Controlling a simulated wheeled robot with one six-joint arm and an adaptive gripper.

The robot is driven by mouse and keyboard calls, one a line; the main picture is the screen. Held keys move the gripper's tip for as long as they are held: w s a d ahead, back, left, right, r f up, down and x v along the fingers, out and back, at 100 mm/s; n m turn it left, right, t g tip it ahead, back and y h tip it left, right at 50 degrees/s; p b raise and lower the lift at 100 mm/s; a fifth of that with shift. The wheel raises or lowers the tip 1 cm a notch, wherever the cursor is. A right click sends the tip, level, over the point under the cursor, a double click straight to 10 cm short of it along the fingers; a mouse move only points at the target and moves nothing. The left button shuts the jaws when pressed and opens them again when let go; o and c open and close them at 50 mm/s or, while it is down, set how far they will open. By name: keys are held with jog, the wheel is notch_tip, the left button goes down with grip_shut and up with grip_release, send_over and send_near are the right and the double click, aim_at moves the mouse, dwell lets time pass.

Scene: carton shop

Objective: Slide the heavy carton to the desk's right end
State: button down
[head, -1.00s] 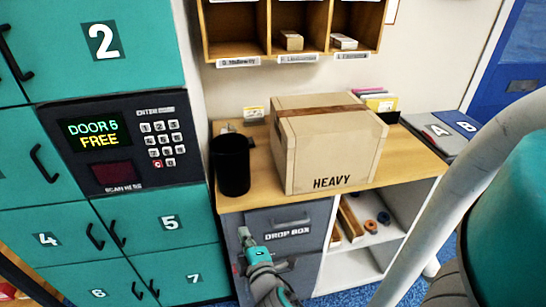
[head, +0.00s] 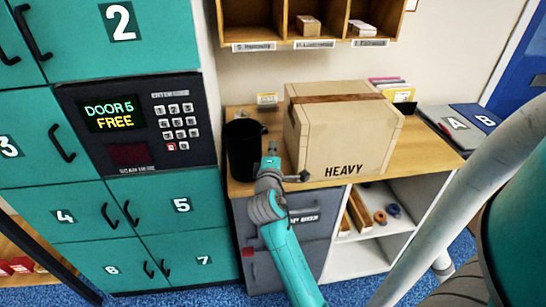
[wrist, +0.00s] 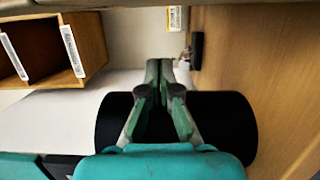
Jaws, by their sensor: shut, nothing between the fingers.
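The heavy carton (head: 342,133) is a closed brown box with a tape strip and the word HEAVY on its front. It stands upright on the middle of the wooden desk (head: 428,152). My gripper (head: 272,158) is shut and empty at the desk's front edge, left of the carton's near left corner and close to it. Whether it touches the carton cannot be told. In the wrist view my closed fingers (wrist: 160,70) point past the black cup (wrist: 232,125), and a pale brown strip along the top edge looks like the carton's side.
The black cup (head: 243,149) stands on the desk left of the carton. Yellow files (head: 400,94) stand behind the carton. Bare desk lies to its right, then grey and blue lids marked A (head: 455,124) and B (head: 487,121). Lockers (head: 120,220) border the left.

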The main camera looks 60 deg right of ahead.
jog(key=d, duration=0.5)
jog(key=shift+s+d, duration=0.15)
jog(key=shift+s, duration=0.15)
jog(key=shift+s+d, duration=0.3)
jog(key=shift+s, duration=0.05)
